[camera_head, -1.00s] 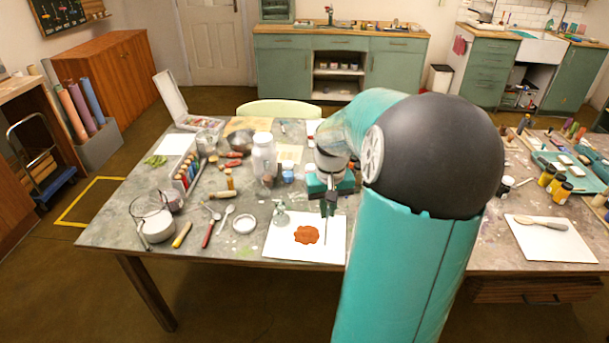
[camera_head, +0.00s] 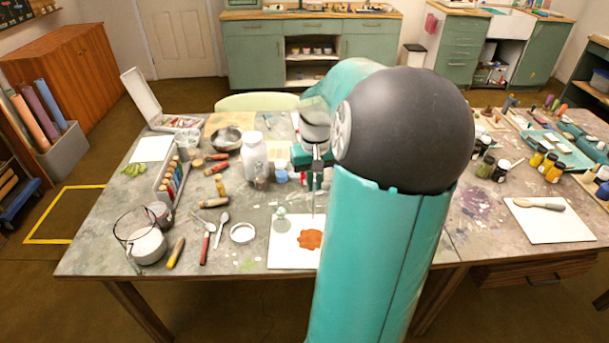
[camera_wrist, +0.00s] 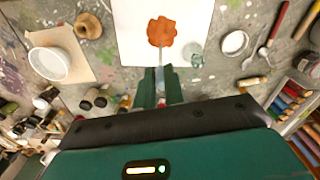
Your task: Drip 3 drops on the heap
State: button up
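An orange-red heap of pigment (camera_head: 310,239) lies on a white sheet (camera_head: 285,258) at the table's front edge. It also shows at the top of the wrist view (camera_wrist: 161,31). My gripper (camera_head: 318,166) is above the table behind the heap, pointing down. In the wrist view its fingers (camera_wrist: 160,88) are close together around a thin, pale dropper (camera_wrist: 160,70). The dropper's tip points at the heap's near edge in that view; its exact height above the heap is unclear. No falling drop is visible. A small glass bottle (camera_head: 281,214) stands on the sheet's back left part.
A white jar (camera_head: 254,158) stands left of my gripper. A shallow white dish (camera_head: 242,233), spoons and brushes lie left of the sheet. A glass beaker (camera_head: 148,243) stands further left. A second white board (camera_head: 548,222) lies at the right.

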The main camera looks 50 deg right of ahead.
jog(key=shift+w+f, duration=0.15)
jog(key=shift+f, duration=0.25)
jog(key=shift+w+f, duration=0.15)
jog(key=shift+f, duration=0.55)
jog(key=shift+s+f, duration=0.2)
jog(key=shift+f, duration=1.25)
jog(key=shift+o, duration=0.2)
jog(key=shift+w, duration=0.1)
jog(key=shift+c, duration=0.8)
dwell(3.6)
